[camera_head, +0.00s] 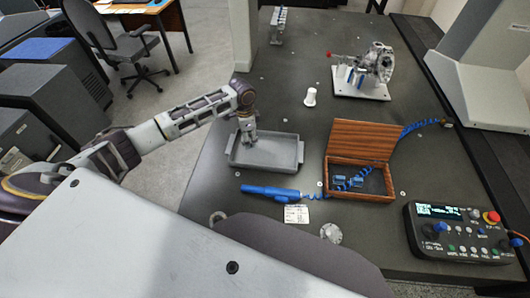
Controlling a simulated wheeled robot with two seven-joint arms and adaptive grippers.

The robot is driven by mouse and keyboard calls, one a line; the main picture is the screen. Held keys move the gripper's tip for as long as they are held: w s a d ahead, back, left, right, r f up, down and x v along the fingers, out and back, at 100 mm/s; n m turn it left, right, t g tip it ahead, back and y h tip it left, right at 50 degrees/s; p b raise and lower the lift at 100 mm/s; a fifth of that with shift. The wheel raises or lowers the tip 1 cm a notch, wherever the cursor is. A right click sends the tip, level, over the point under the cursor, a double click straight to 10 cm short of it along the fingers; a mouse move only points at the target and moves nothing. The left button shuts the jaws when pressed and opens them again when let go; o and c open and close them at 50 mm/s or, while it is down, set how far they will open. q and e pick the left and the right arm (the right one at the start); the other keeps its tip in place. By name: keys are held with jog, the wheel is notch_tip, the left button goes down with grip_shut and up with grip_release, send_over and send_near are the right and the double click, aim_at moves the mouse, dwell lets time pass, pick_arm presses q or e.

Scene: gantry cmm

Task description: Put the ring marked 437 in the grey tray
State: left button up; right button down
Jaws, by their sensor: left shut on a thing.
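The grey tray (286,168) lies on the dark table in the middle of the camera_head view. My left gripper (248,141) points down over the tray's back left part. It is shut on a small grey thing, mostly hidden by the fingers, so I cannot tell its shape or marking. A metal ring (218,218) lies on the table at the front left, partly hidden by my body. A round metal disc-like piece (331,233) lies nearer the middle front. No number 437 can be read on either. My right gripper is not in view.
A blue pen-like tool (270,192) and a white card (296,214) lie in front of the tray. An open wooden box (360,148) stands right of it. A control panel (458,236) is at front right. A white peg (310,97) and a metal fixture (372,65) stand behind.

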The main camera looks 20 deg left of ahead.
pick_arm(q)
send_over(251, 156)
jog(key=shift+w+a+f, duration=0.1)
jog(key=shift+w+f, duration=0.05)
jog(key=shift+f, duration=2.95)
jog(key=shift+f, duration=1.9)
jog(key=shift+f, duration=0.1)
jog(key=o, duration=1.1)
jog(key=shift+c, duration=0.2)
notch_tip(251, 156, up, 12)
jog(key=shift+a, duration=0.25)
